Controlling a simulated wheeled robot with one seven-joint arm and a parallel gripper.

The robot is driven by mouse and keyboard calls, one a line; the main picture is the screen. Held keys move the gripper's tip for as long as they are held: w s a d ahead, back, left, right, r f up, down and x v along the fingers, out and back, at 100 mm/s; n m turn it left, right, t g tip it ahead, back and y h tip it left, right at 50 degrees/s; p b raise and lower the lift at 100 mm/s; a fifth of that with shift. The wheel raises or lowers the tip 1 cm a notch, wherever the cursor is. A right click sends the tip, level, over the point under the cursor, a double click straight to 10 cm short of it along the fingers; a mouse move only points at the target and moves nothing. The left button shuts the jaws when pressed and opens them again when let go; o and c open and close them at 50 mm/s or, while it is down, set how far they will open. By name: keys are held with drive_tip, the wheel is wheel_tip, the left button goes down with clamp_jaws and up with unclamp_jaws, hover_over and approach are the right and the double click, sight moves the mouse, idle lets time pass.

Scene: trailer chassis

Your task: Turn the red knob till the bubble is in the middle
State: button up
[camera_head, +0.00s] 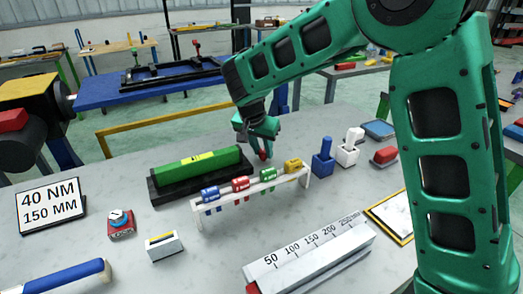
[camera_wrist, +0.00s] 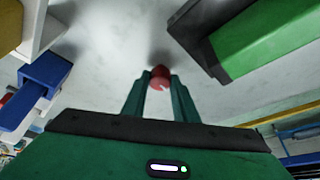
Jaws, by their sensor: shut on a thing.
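The red knob (camera_wrist: 160,76) sits between the two fingertips of my gripper (camera_wrist: 159,84) in the wrist view, and the fingers are shut on it. In the head view my gripper (camera_head: 262,150) points down to the table just right of the green level, with a bit of the red knob (camera_head: 263,155) showing. The long green level (camera_head: 180,172) lies on a black base (camera_head: 165,193). Its yellow-green vial (camera_head: 203,156) is on top; the bubble is too small to make out. The green level (camera_wrist: 255,35) also shows at the upper right of the wrist view.
A white rack (camera_head: 250,189) with several coloured pieces stands in front of the level. A blue block (camera_head: 323,158) and a white block (camera_head: 347,150) stand to the right. A "40 NM 150 MM" sign (camera_head: 50,204), a dial (camera_head: 121,222) and a ruled scale (camera_head: 310,255) are nearer.

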drive_tip(key=n, duration=0.2)
drive_tip(key=n+y, duration=0.1)
drive_tip(key=n, duration=0.1)
drive_tip(key=shift+d+n+t+y, duration=0.15)
drive_tip(key=shift+n+t+y, duration=0.15)
drive_tip(key=shift+t, duration=0.1)
drive_tip(key=n+y, duration=0.1)
drive_tip(key=n, duration=0.3)
drive_tip(key=shift+d+n+y, duration=0.15)
drive_tip(key=shift+n+y, duration=0.25)
drive_tip(key=o, duration=1)
drive_tip(key=v, duration=1)
drive_tip(key=shift+d+r, duration=0.1)
drive_tip(key=shift+r, duration=0.25)
